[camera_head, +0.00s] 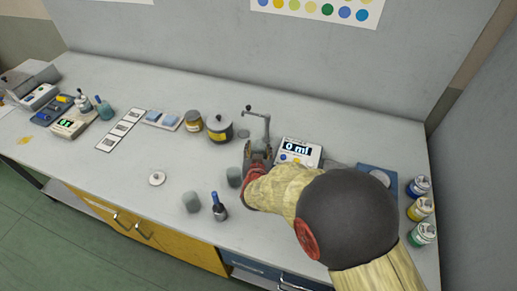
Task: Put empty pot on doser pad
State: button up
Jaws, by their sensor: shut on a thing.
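The doser has an upright metal column with a bent spout (259,117) and a white box with a display reading "0 ml" (299,152). My gripper (257,158) is at the foot of the column, below the spout. It is shut on a small grey object, which I take to be the empty pot; the fingers and my wrist cover most of it. The doser pad is hidden behind my gripper and arm, so I cannot tell whether the pot touches it.
Two grey-green blocks (191,202) (234,177) and a blue-handled tool (219,206) stand left of my arm. A dark pot (219,129), a yellow jar (193,121) and a round lid (157,178) are farther left. Paint cans (420,209) line the right edge.

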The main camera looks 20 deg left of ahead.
jog(key=shift+f, duration=0.15)
jog(key=o, duration=1.2)
jog(key=shift+o, duration=1)
jog(key=o, duration=0.4)
notch_tip(320, 180, up, 11)
jog(key=p, duration=0.8)
